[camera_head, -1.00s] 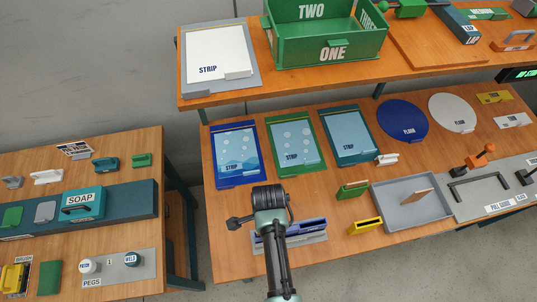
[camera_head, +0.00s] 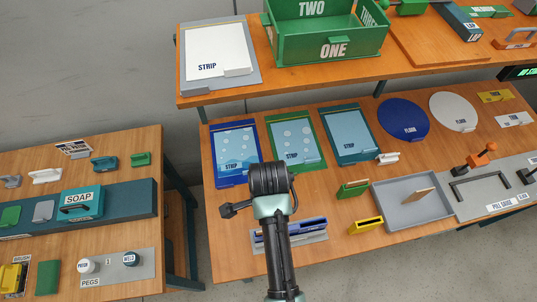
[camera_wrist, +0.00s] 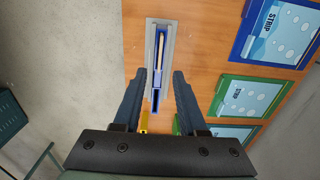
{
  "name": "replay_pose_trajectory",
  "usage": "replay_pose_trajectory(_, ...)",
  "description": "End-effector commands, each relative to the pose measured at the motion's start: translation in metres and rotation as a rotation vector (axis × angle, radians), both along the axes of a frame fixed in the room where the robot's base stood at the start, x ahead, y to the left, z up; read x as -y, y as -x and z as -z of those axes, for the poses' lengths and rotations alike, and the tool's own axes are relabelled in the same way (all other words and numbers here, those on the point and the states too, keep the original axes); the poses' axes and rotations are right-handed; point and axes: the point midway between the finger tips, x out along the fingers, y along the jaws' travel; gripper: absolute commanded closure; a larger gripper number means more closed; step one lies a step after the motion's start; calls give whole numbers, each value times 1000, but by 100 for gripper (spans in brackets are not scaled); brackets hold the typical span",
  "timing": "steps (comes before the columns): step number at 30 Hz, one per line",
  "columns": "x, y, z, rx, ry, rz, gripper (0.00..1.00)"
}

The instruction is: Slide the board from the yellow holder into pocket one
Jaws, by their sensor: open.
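The yellow holder (camera_head: 365,226) lies near the front edge of the middle table, its slot looking dark; no board is clear in it. A yellow piece also shows partly hidden beside my gripper in the wrist view (camera_wrist: 144,122). A blue two-part slotted block on a grey base (camera_head: 315,236) stands left of the yellow holder. In the wrist view a pale wooden strip (camera_wrist: 161,50) sits in its far slot, and the near slot looks dark. No label for pocket one is readable there. My gripper (camera_wrist: 157,73) is open and empty, its fingers in line with this block.
A green holder (camera_head: 353,188) and a grey tray (camera_head: 385,204) with a wooden piece (camera_head: 419,195) lie to the right. Several STRIP panels (camera_head: 236,148) lie behind. A green box (camera_head: 333,52) marked ONE stands on the upper shelf. A table with a soap box (camera_head: 82,201) is at left.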

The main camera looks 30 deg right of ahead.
Motion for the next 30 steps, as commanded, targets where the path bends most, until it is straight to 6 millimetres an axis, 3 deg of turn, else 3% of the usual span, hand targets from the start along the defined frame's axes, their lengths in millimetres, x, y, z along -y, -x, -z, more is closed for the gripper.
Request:
replay_pose_trajectory(3, 0, -1, -21, 5, 1, 0, 59)
replay_pose_trajectory(9, 0, -1, -41, 3, 2, -1, 59)
replay_pose_trajectory(30, 0, 0, -44, 1, 0, -1, 59)
